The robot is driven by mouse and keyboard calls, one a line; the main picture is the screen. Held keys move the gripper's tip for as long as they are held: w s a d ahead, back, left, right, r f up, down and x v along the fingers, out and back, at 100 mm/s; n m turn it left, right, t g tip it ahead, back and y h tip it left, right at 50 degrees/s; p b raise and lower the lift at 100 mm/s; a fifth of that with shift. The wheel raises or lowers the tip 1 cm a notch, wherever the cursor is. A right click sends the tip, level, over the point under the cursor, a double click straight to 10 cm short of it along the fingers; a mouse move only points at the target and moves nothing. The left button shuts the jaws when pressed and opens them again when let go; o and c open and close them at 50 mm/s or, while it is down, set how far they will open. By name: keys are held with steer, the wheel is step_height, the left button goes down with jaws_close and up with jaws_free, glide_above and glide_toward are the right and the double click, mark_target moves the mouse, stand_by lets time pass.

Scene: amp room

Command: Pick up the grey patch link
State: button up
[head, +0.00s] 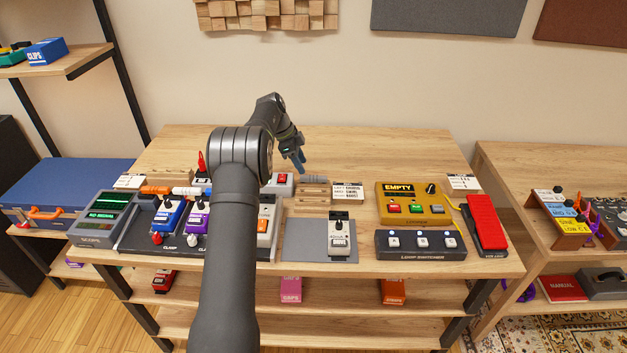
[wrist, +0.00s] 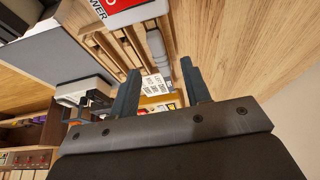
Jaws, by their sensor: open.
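The grey patch link (head: 314,178) lies at the back of a slotted wooden rack (head: 311,198) on the table. In the wrist view the link (wrist: 156,46) shows as a short grey rod beside the rack's slats (wrist: 112,50). My gripper (head: 301,168) is above the table, close to the link's left end in the head view. In the wrist view its two fingers are apart and empty (wrist: 160,68), and the link appears beyond the gap between them. I cannot tell the exact height of the fingertips above the link.
A grey box with a red label (head: 280,184) stands left of the rack. A printed card (head: 347,191) stands on its right. A grey mat (head: 300,240) with a white pedal (head: 339,242) lies in front. Bare tabletop lies behind.

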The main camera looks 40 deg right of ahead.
mark_target(308, 176)
steer(key=x, duration=0.5)
steer(key=shift+s+f, duration=0.1)
steer(key=shift+f, duration=0.25)
jaws_close()
